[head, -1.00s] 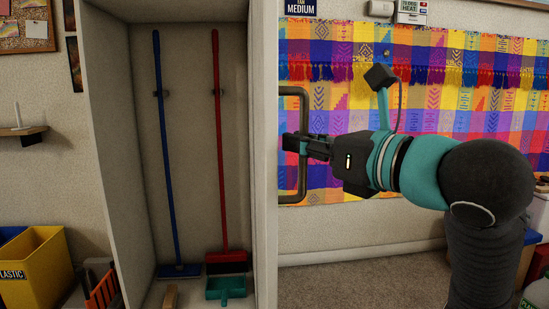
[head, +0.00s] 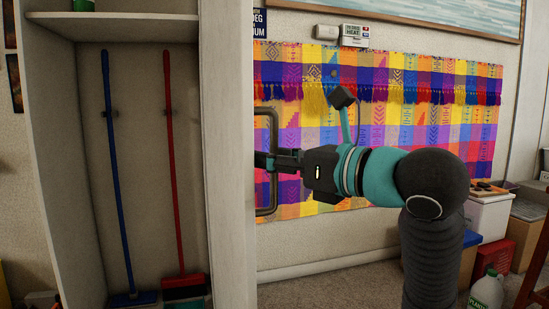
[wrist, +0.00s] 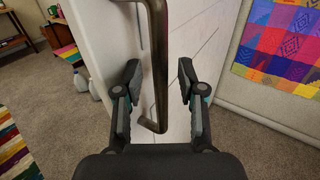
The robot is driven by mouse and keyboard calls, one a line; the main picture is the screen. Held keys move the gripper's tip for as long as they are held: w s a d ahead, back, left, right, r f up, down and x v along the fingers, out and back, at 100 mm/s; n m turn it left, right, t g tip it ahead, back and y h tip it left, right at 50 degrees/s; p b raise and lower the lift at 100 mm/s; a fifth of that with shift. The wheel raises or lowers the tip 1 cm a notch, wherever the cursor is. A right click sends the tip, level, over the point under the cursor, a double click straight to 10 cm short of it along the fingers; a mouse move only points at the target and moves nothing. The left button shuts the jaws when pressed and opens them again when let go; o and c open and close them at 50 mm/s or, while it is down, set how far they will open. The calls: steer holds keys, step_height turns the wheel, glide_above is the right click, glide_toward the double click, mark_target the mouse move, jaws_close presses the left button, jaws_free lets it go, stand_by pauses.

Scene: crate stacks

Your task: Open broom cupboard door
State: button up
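The broom cupboard (head: 60,130) stands open on the left in the head view, with its inside in plain sight. Its pale door (head: 228,150) is swung out and seen nearly edge-on. The dark bar handle (head: 274,190) stands out from the door's right side. My gripper (head: 265,161) is at the handle, about midway along it. In the wrist view the handle (wrist: 158,60) passes between the two fingers of my gripper (wrist: 159,82). The fingers are apart, with a gap on each side of the bar.
A blue broom (head: 115,170) and a red broom (head: 172,165) stand inside the cupboard. A colourful woven cloth (head: 420,120) hangs on the wall behind my arm. Boxes (head: 487,215) and a plastic bottle (head: 487,290) stand at right. Carpet between is clear.

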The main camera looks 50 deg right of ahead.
steer(key=shift+s, duration=0.1)
steer(key=s, duration=1.1)
steer(key=shift+s+d, duration=0.4)
stand_by(0.6)
